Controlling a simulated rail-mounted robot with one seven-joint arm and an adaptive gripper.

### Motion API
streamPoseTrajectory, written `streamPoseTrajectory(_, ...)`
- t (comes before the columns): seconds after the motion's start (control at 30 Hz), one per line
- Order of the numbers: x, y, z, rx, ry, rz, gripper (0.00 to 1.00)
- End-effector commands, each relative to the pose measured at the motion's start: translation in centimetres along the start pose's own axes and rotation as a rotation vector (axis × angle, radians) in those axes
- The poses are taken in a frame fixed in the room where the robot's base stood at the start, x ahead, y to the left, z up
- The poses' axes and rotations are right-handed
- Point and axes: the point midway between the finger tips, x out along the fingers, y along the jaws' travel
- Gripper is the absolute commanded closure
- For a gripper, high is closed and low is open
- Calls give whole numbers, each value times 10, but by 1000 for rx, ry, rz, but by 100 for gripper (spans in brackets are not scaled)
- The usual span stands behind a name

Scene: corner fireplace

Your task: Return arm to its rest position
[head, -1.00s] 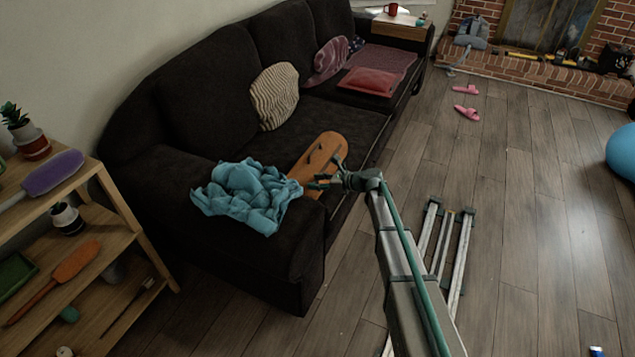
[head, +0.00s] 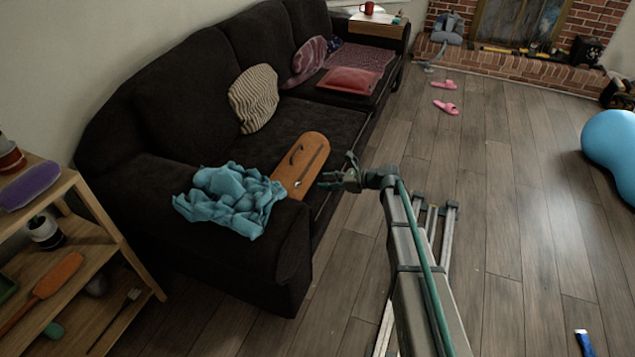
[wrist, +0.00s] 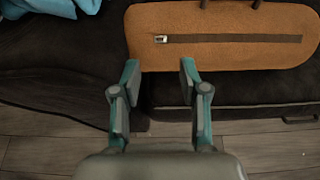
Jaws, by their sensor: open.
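My gripper (head: 343,176) is open and empty. In the head view it is beside the front edge of the dark sofa (head: 215,262), to the right of an orange-brown flat case (head: 302,166) lying on the seat. In the wrist view, my gripper's two fingers (wrist: 158,72) are spread, and the case (wrist: 225,52) with its dark zipper line lies beyond the fingertips. I cannot tell exactly how far apart the fingertips and the case are. My arm reaches up from the bottom of the head view.
A teal cloth (head: 232,198) lies on the sofa's near armrest. A wooden shelf (head: 95,247) stands at left. A grey folded frame (head: 440,235) lies on the floor behind my arm. The floor at right is mostly clear.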

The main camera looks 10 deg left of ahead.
Motion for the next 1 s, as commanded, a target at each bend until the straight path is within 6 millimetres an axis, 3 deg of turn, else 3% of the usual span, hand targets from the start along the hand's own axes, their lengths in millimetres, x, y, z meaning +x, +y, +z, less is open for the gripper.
streamPoseTrajectory(0.57, -7, 0, 0, -1, 0, 1, 56)
streamPoseTrajectory(0.77, -7, 1, -3, -130, 12, 5, 56)
streamPoseTrajectory(0.9, -14, 20, -29, -420, 126, 46, 56)
streamPoseTrajectory(1.0, -26, 59, -82, -661, 262, 146, 56)
